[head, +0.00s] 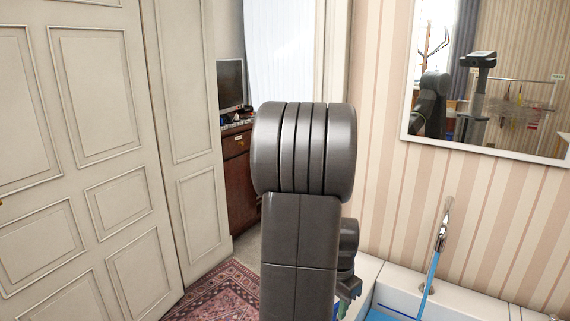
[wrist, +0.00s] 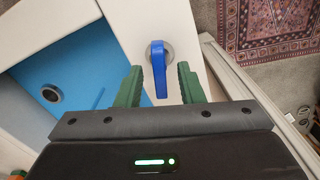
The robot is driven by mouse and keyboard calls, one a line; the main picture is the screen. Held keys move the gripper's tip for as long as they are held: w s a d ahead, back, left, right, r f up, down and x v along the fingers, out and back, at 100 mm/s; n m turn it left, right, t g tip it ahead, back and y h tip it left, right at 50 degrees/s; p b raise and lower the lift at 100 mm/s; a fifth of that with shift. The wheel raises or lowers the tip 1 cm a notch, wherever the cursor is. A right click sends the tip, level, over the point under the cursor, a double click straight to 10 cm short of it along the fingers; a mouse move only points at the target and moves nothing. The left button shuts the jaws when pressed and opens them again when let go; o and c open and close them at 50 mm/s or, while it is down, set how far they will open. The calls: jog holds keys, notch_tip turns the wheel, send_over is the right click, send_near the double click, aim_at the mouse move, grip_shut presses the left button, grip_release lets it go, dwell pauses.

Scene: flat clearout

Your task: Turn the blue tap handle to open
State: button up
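The blue tap handle (wrist: 158,70) sits on a round metal base on a white ledge in the wrist view. It points down the picture, towards my gripper. My gripper (wrist: 159,67) is open, with one green finger on each side of the handle in the picture. Gaps show on both sides; I cannot tell whether the fingers are level with it or above it.
The basin (wrist: 85,75) is blue inside with a round drain (wrist: 52,93). A striped wall with a mirror (head: 490,80) rises behind the basin. Panelled white doors (head: 85,150) stand at the left. A patterned rug (wrist: 262,25) lies on the floor beyond the ledge.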

grip_shut()
jog(key=n, duration=0.3)
jog(key=shift+o, duration=0.6)
grip_release()
jog(key=shift+r, duration=0.1)
jog(key=shift+r+p, duration=2.95)
jog(key=shift+r, duration=0.55)
jog(key=shift+f, duration=0.1)
